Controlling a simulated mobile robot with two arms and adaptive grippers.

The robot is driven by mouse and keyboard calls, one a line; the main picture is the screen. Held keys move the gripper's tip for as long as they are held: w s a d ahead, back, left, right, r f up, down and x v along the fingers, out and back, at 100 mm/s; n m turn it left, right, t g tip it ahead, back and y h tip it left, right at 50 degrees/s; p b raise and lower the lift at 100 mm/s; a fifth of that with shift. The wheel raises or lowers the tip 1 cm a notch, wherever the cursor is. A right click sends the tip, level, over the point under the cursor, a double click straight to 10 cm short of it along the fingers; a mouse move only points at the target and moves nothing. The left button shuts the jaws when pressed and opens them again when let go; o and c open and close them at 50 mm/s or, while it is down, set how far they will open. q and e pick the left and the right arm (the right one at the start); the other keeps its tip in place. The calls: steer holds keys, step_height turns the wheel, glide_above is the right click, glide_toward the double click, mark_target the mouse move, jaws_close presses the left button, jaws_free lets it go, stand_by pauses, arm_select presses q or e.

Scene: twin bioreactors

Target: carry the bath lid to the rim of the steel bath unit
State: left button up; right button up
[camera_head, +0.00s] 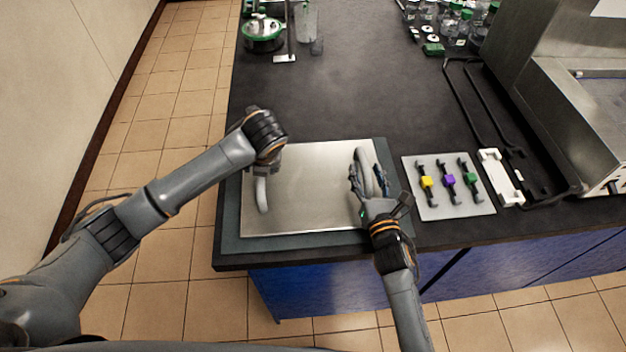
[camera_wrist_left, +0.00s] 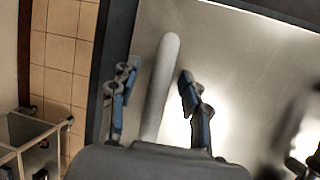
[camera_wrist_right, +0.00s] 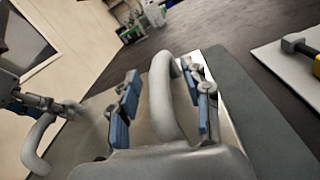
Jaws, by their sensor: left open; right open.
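The bath lid (camera_head: 312,190) is a flat steel plate with a grey handle at each side, lying on a dark grey mat (camera_head: 232,228). My left gripper (camera_head: 264,160) is at the left handle (camera_head: 261,195); in the left wrist view its open fingers (camera_wrist_left: 155,90) stand on both sides of that handle (camera_wrist_left: 160,85). My right gripper (camera_head: 368,178) is at the right handle; in the right wrist view its open fingers (camera_wrist_right: 163,90) straddle that handle (camera_wrist_right: 163,95). Neither is closed on a handle. The steel bath unit (camera_head: 580,115) stands at the right of the bench.
A pale plate (camera_head: 428,208) with yellow, purple and green clamps lies right of the lid. Black bent rods (camera_head: 478,110) and a white part (camera_head: 500,178) lie between it and the bath. Bottles (camera_head: 455,25) stand at the back right. The bench behind the lid is clear.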

arm_select(q)
jaws_close()
arm_select(e)
jaws_close()
